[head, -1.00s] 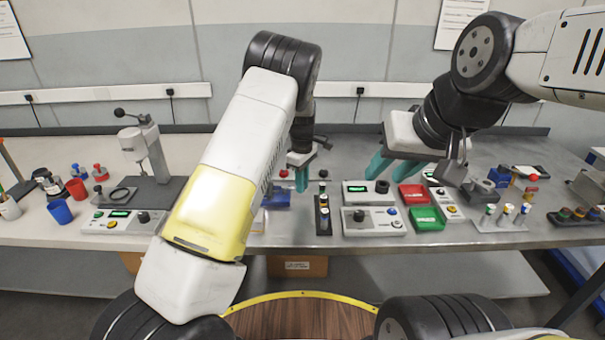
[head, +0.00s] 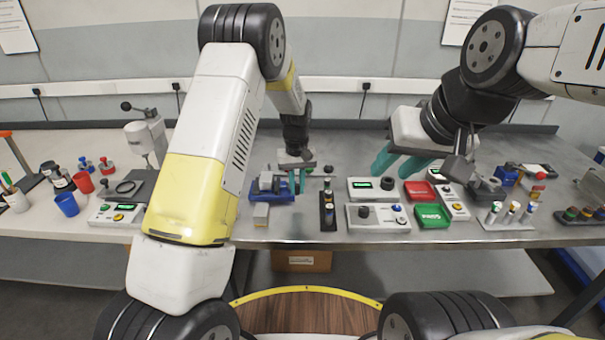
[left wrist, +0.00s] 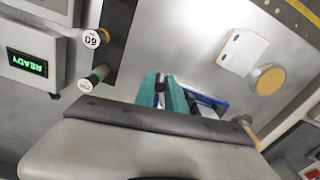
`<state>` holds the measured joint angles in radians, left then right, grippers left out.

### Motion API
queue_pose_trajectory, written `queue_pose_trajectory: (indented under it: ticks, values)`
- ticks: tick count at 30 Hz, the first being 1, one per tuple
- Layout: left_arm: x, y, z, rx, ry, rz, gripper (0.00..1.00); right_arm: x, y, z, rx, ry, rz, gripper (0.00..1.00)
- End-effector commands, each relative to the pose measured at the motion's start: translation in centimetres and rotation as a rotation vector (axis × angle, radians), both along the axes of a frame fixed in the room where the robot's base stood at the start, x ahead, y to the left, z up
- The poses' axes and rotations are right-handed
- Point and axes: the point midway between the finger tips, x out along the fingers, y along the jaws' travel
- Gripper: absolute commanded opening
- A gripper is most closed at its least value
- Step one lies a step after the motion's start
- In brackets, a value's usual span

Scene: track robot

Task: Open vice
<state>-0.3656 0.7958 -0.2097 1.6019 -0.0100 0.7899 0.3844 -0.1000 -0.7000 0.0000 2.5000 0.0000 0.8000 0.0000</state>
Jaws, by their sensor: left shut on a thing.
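The small blue vice (head: 283,197) stands on the metal bench left of centre, with grey jaw parts on top. Its blue body also shows partly behind the fingers in the left wrist view (left wrist: 212,101). My left gripper (head: 299,186) is at the right side of the vice, pointing down. Its teal fingers (left wrist: 168,98) are close together, shut on the vice handle, which they mostly hide. My right gripper (head: 390,175) hangs over the bench further right, its teal fingers apart and empty.
A dark rack of upright cylinders (head: 328,212) stands close to the right of the vice. Control boxes (head: 378,217) and red and green trays (head: 432,216) lie further right. A small beige-topped block (head: 261,213) is in front of the vice.

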Motion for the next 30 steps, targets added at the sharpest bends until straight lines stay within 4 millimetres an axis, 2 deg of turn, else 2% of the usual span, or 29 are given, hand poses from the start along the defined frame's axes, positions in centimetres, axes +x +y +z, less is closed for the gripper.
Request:
queue_pose_trajectory:
  ticks: [6,15,30]
  values:
    - [-0.3,1.1,0.1,-0.002,-0.005,-0.192,0.00,0.0,0.0,0.0,0.000,0.000,0.000,0.36]
    - [-0.5,2.2,0.1,-0.001,-0.006,-0.390,0.00,0.0,0.0,0.0,0.000,0.000,0.000,0.36]
    - [-0.5,2.8,0.1,-0.001,-0.006,-0.495,0.00,0.0,0.0,0.0,0.000,0.000,0.000,0.36]
